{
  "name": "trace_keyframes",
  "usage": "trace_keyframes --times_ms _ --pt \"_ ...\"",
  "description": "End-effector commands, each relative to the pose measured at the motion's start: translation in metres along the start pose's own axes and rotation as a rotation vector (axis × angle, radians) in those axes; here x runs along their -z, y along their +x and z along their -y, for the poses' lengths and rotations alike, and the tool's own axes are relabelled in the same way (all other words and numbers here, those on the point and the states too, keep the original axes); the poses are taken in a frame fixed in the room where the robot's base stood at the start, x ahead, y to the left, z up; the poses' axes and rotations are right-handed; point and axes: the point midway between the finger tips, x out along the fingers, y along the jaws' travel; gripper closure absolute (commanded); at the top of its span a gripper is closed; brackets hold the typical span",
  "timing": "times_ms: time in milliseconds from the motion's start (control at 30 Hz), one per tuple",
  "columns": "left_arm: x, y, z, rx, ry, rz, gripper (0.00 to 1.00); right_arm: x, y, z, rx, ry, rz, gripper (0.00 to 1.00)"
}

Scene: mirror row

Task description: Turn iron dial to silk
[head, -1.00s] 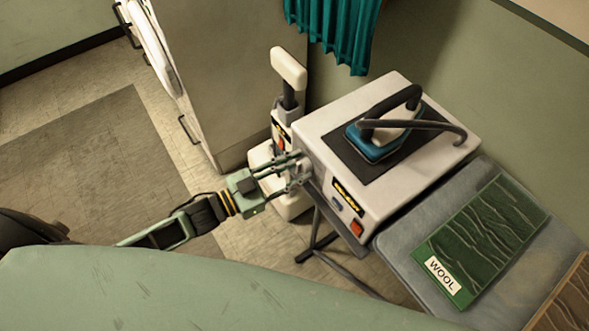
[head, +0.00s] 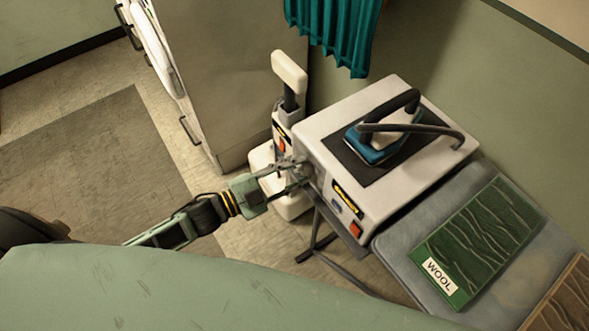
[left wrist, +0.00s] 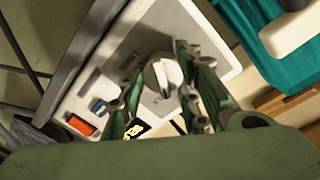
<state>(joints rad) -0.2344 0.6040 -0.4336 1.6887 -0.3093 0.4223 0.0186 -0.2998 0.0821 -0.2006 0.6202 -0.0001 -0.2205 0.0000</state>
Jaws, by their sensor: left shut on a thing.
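The iron station (head: 320,135) is a white box with a blue and black iron (head: 375,148) resting on its dark top pad. Its round grey dial (left wrist: 161,76) with a raised ridge is on the front panel, between my fingers in the left wrist view. My left gripper (head: 300,174) reaches the panel from the left and is shut on the dial; it also shows in the left wrist view (left wrist: 160,88). The fingers partly hide the dial in the head view. The dial's markings are too small to read. My right gripper is not in view.
A red switch (head: 356,230) is low on the station's front. A grey ironing board (head: 400,258) with a green WOOL sample (head: 480,240) adjoins at right. A white upright appliance (head: 288,120) stands behind my gripper. A teal curtain (head: 335,30) hangs at the back.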

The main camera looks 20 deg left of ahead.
Motion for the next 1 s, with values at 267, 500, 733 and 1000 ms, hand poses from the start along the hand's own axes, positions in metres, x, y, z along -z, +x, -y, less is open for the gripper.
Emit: trace_keyframes --times_ms 267,500,733,1000 --pt "-0.0041 -0.0022 -0.0083 -0.017 0.208 0.027 0.95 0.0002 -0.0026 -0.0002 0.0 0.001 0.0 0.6" --pt "-0.0057 -0.0028 -0.0089 -0.021 0.324 0.038 0.95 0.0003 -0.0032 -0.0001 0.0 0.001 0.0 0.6" --pt "-0.0066 -0.003 -0.0089 -0.023 0.375 0.043 0.95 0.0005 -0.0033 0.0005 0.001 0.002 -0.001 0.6" --pt "-0.0069 -0.0031 -0.0088 -0.023 0.383 0.044 0.95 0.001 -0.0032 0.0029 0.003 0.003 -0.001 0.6"
